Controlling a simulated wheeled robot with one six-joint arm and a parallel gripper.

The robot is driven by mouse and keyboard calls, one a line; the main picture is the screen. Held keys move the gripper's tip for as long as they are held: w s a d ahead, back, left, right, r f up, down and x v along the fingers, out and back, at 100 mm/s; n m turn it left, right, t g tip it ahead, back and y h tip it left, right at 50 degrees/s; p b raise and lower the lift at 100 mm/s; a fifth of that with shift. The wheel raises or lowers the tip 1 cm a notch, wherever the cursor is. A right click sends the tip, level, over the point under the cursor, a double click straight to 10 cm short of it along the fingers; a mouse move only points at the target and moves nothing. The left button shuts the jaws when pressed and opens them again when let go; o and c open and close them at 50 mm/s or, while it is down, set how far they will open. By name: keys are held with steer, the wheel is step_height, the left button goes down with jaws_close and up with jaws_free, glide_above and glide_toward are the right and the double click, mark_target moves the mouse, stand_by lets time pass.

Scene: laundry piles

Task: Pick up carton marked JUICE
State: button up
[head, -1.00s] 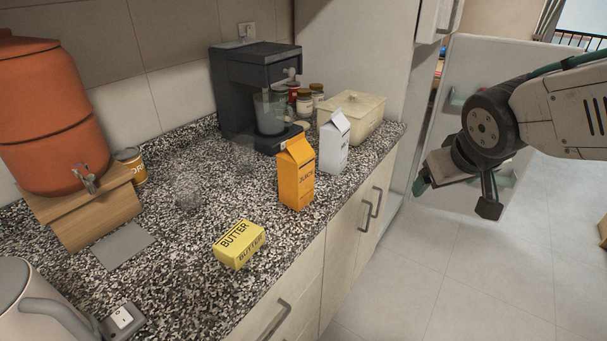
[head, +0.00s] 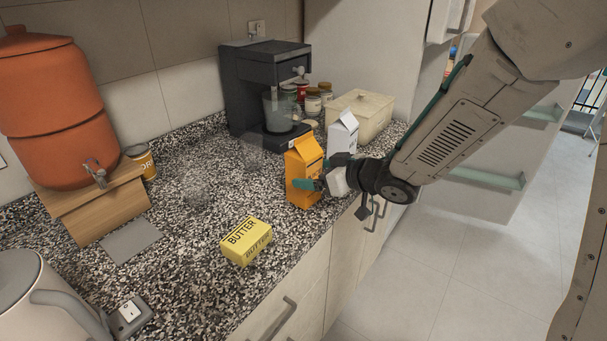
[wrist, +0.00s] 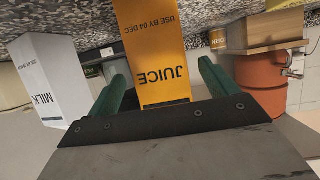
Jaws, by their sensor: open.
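The orange carton (head: 302,172) stands upright on the speckled counter near its front edge. In the wrist view the carton (wrist: 158,45) appears upside down and reads JUICE. My gripper (head: 319,174) is open at the carton's side, low beside it, with one green finger across its front in the head view. In the wrist view my gripper's green fingers (wrist: 162,88) lie on either side of the carton's end, with a visible gap at each side. The lower right of the carton is partly hidden by my gripper in the head view.
A white MILK carton (head: 342,142) stands close behind, partly hidden by my gripper; it also shows in the wrist view (wrist: 50,80). A yellow butter pack (head: 246,240) lies in front. A coffee machine (head: 262,85) and a cream box (head: 366,112) stand behind.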

steer(key=x, duration=0.4)
steer(key=shift+a+f, duration=0.1)
steer(key=shift+a, duration=0.05)
steer(key=shift+w, duration=0.1)
steer(key=c, duration=1.5)
